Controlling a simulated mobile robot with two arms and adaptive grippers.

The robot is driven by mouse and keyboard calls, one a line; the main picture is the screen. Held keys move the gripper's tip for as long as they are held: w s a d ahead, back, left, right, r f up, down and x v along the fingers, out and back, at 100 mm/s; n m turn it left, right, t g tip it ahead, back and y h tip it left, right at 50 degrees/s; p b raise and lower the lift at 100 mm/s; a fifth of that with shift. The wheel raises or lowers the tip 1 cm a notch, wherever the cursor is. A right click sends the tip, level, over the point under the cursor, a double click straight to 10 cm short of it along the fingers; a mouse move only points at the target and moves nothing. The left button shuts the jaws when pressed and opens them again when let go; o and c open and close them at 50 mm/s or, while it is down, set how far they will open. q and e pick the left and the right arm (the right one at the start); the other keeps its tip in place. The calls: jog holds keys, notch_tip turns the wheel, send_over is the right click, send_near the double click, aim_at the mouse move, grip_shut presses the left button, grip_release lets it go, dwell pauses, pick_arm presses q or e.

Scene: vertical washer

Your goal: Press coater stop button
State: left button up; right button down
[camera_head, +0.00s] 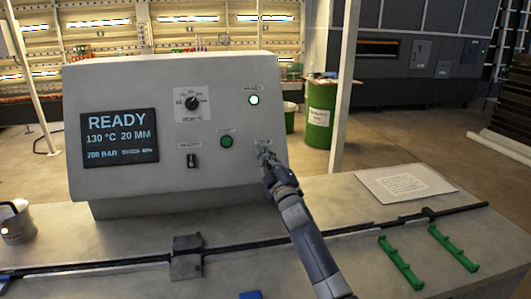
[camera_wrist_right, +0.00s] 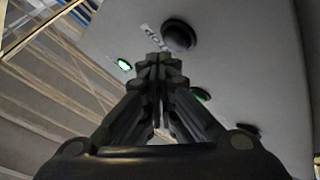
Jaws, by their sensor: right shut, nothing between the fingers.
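My right gripper (camera_head: 264,152) is shut and empty, reaching up to the lower right of the grey slanted control panel (camera_head: 130,190). Its tips cover the spot right of the green button (camera_head: 227,141), below a small label. In the wrist view the closed fingertips (camera_wrist_right: 158,62) point at the panel beside a dark round button (camera_wrist_right: 179,35), which appears to be the stop button. A partly hidden label (camera_wrist_right: 152,38) is next to it. Contact cannot be told. The green button (camera_wrist_right: 203,95) is partly behind the fingers. My left gripper is not in view.
A paper sheet (camera_head: 404,182) and green handles (camera_head: 401,262) are on the bench to the right. A white container (camera_head: 16,222) stands left.

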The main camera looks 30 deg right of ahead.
jog(key=shift+s+a+r+p, duration=0.2)
jog(key=shift+s+r+p, duration=0.15)
jog(key=shift+s+p, duration=0.4)
jog(key=shift+s+a+r+p, duration=0.2)
jog(key=shift+s+r+p, duration=0.2)
jog(key=shift+s+p, duration=0.35)
jog(key=shift+s+a+r+p, duration=0.2)
jog(key=shift+s+r+p, duration=0.15)
jog(key=shift+s+p, duration=0.35)
jog(key=shift+w, duration=0.1)
